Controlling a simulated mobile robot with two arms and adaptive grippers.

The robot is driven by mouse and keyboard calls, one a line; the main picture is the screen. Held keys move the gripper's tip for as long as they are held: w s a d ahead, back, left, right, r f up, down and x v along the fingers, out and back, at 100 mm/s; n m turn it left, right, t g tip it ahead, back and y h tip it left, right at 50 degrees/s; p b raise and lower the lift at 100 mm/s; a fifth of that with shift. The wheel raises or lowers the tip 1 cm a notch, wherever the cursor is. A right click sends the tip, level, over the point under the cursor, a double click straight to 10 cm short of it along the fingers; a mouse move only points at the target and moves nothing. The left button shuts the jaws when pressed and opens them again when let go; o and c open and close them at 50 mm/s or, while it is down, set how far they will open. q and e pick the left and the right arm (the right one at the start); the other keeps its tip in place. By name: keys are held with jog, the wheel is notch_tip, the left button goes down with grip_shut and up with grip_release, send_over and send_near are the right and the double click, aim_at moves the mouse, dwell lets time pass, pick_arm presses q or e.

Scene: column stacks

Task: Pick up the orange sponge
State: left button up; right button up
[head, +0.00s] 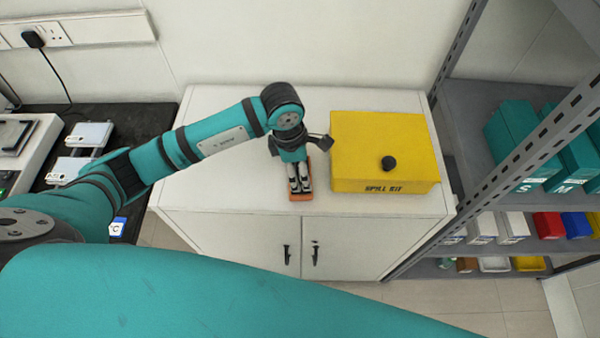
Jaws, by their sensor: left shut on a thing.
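The orange sponge (301,197) is on or just above the top of the white cabinet (230,190), near its front edge. I cannot tell whether it still touches the top. My left gripper (300,188) points down over the sponge and is shut on it. The fingers and wrist hide much of the sponge, so only its front end and a strip on the right side show. My right gripper is not in view.
A yellow spill kit box (385,150) with a black knob stands close to the right of the gripper. A grey shelf rack (470,110) with teal boxes stands at the right. The cabinet top left of the gripper is clear below my arm.

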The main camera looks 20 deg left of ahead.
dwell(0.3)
pick_arm(q)
jog(key=shift+w+r+b, duration=0.1)
jog(key=shift+r+b, duration=0.25)
jog(key=shift+r, duration=0.15)
notch_tip(320, 180, up, 2)
jog(key=shift+b, duration=0.55)
jog(key=s+r+b, duration=0.2)
jog(key=s+b, duration=0.2)
jog(key=s, duration=1.2)
jog(key=shift+s, duration=0.1)
